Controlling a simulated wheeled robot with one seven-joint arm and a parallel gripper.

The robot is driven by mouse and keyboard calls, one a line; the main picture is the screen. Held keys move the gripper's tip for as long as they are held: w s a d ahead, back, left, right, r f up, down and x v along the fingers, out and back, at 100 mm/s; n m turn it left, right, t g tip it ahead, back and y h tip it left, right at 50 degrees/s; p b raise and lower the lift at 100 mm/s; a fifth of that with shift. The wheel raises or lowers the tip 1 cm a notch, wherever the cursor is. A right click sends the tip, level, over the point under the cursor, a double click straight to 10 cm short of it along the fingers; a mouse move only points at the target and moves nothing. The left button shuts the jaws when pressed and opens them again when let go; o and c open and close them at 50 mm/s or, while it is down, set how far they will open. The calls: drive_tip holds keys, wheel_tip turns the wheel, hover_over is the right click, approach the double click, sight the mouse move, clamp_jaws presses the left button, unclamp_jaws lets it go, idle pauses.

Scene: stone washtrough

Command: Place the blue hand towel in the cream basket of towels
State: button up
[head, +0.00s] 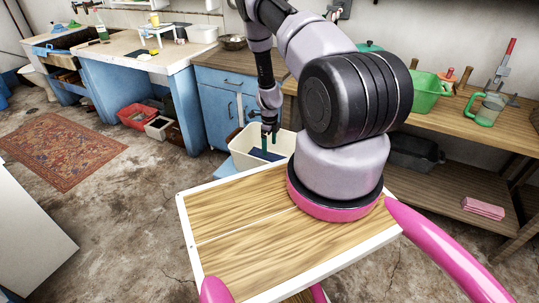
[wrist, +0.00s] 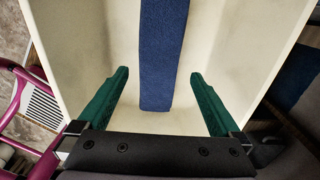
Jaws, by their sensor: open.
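The cream basket (head: 243,146) stands beyond the far edge of my wooden deck, in front of the blue cabinet. Its pale inner walls fill much of the wrist view (wrist: 240,45). The blue hand towel (wrist: 163,55) shows there as a long folded strip lying inside the basket, and a dark blue patch of it shows in the head view (head: 266,154). My gripper (wrist: 160,100) reaches down into the basket with its green fingers wide apart, one on each side of the towel. The fingers do not touch the towel. No other towels can be made out in the basket.
A wooden workbench (head: 450,108) on the right holds a green tub (head: 428,92) and a green-handled jug (head: 487,108). Blue cabinets (head: 232,107) stand behind the basket. A red crate (head: 137,116) and a patterned rug (head: 65,155) are on the floor to the left.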

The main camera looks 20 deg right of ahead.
drive_tip(key=shift+r, duration=1.6)
wheel_tip(320, 180, up, 11)
drive_tip(key=n+t, duration=0.1)
drive_tip(key=n, duration=0.1)
hover_over(270, 156)
drive_tip(key=w+a, duration=0.3)
drive_tip(key=w, duration=0.1)
drive_tip(key=s+a+r+n+t+y, duration=0.1)
drive_tip(key=s+a+r+n, duration=0.15)
drive_tip(key=r, duration=0.75)
drive_tip(key=s+a+r+n+t, duration=0.1)
drive_tip(key=a+r+n, duration=0.25)
drive_tip(key=r, duration=0.75)
drive_tip(key=s+a+r+n+t+y, duration=0.1)
drive_tip(key=a+r+n, duration=0.15)
drive_tip(key=r, duration=0.75)
drive_tip(key=s+a+r+n+t, duration=0.1)
drive_tip(key=s+a+r+n, duration=0.1)
drive_tip(key=s+r+n, duration=0.5)
drive_tip(key=s+a+r+n+t, duration=0.2)
drive_tip(key=s+r+n, duration=0.5)
drive_tip(key=s+r, duration=0.5)
drive_tip(key=s, duration=0.8)
drive_tip(key=shift+s, duration=0.25)
